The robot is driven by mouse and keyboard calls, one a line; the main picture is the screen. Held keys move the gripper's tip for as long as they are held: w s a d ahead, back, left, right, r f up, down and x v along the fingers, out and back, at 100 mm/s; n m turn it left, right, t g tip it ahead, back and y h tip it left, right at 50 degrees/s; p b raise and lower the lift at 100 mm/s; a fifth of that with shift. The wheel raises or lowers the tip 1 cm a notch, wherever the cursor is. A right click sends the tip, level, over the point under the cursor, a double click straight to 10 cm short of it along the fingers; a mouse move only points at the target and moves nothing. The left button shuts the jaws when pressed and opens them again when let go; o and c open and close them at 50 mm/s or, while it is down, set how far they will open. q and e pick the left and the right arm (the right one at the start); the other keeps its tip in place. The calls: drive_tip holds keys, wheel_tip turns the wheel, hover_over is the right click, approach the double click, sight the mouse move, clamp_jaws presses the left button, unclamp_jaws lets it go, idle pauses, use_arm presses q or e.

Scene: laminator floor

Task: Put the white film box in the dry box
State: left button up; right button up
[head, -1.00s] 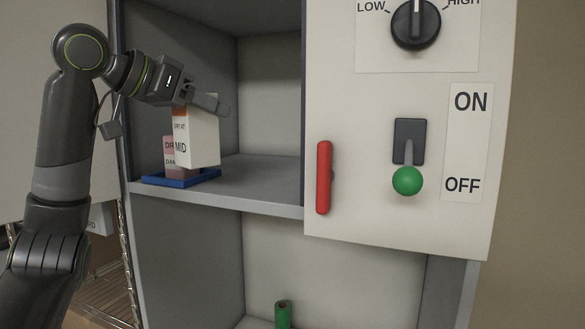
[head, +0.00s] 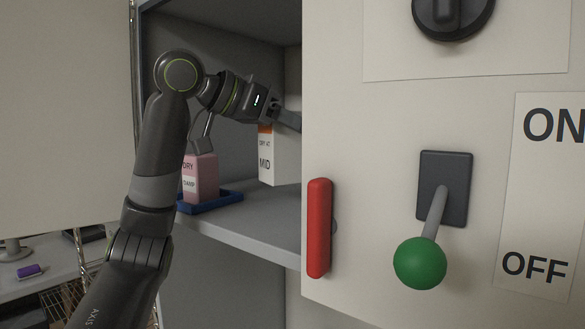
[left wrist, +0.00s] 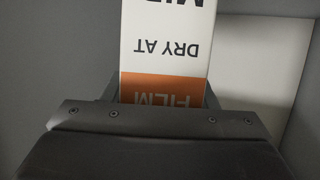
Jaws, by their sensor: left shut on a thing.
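The white film box (head: 279,160) has an orange top band and the words "DRY AT MID". My left gripper (head: 287,120) is shut on its top and holds it upright inside the grey cabinet, above the shelf (head: 262,225). The open door hides the box's right part. In the left wrist view the film box (left wrist: 165,45) sits between the fingers (left wrist: 160,100), its lettering upside down. The door has a dial (head: 452,12) whose pointer is partly cut off, and a green-knobbed lever (head: 420,262) pointing down toward OFF. My right gripper is not in view.
A pink box (head: 201,178) marked "DRY" and "DAMP" stands on a blue tray (head: 224,201) on the shelf, left of the film box. The cabinet door with a red handle (head: 319,228) covers the right side. A purple object (head: 29,271) lies on a surface at lower left.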

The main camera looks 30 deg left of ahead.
sight(289, 159)
use_arm(q)
drive_tip(key=shift+w+a+f, duration=0.1)
drive_tip(key=shift+w+f, duration=0.05)
drive_tip(key=shift+f, duration=1.15)
drive_tip(key=shift+d+f, duration=0.2)
drive_tip(key=shift+f, duration=0.75)
drive_tip(key=shift+a+f+p, duration=0.15)
drive_tip(key=shift+f+p, duration=0.2)
drive_tip(key=shift+f, duration=0.45)
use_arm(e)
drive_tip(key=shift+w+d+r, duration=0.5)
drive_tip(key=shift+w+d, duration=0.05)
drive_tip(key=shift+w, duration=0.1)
